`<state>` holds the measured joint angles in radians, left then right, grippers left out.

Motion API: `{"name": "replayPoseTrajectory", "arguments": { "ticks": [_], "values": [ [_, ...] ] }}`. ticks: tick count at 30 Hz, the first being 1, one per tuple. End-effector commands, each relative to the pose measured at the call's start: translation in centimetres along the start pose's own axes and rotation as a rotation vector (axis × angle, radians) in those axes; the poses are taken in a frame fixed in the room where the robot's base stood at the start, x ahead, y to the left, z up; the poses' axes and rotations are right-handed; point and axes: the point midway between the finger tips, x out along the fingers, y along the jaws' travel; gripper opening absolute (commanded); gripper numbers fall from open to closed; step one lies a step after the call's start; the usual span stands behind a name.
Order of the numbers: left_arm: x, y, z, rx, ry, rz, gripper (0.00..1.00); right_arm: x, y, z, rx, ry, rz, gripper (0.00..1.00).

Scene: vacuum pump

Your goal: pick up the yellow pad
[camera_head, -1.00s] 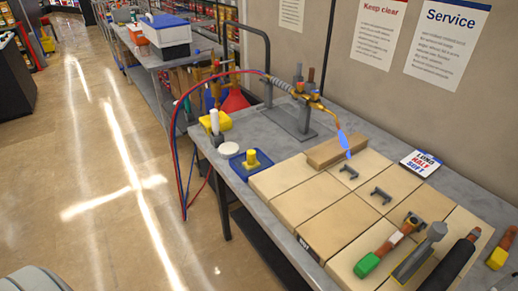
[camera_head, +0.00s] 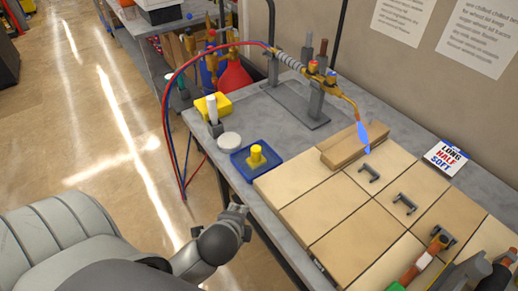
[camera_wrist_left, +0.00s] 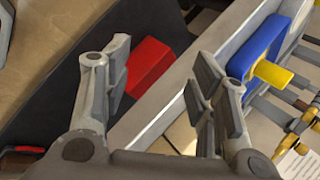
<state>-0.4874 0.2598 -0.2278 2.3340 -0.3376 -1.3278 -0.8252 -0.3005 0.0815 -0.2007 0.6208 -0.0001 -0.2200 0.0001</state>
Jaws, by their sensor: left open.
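A yellow pad (camera_head: 214,104) lies near the far left corner of the grey workbench, behind a small white bottle that hides part of it. A blue tray (camera_head: 240,165) with a yellow knobbed piece (camera_head: 257,156) stands nearer, at the bench's left edge. My left gripper (camera_head: 240,211) is low beside that edge, apart from the pad and the tray. In the left wrist view its fingers (camera_wrist_left: 165,85) are spread and empty, with the blue tray (camera_wrist_left: 252,45) past the right finger. I cannot make out the pad there. My right gripper is out of view.
A torch (camera_head: 325,72) with a blue flame (camera_head: 363,137) points over the tan tiles (camera_head: 325,205). Red and blue hoses (camera_head: 166,110) hang off the bench's left side.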

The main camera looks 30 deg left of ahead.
Motion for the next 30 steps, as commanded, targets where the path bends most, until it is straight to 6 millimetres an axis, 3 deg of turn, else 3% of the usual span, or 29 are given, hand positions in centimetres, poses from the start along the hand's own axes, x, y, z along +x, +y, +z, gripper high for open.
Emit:
{"name": "replayPoseTrajectory", "arguments": {
  "ticks": [11,24,30],
  "values": [
    [0.0,-3.9,0.3,0.442,-0.064,-0.161,0.53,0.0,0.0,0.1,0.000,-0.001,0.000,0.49],
    [-1.6,-10.8,-0.4,1.278,-0.325,-0.412,0.53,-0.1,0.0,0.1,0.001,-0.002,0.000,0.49],
    [-2.1,-12.2,-0.9,1.484,-0.418,-0.458,0.53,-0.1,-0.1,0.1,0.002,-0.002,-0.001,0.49]
  ]
}}
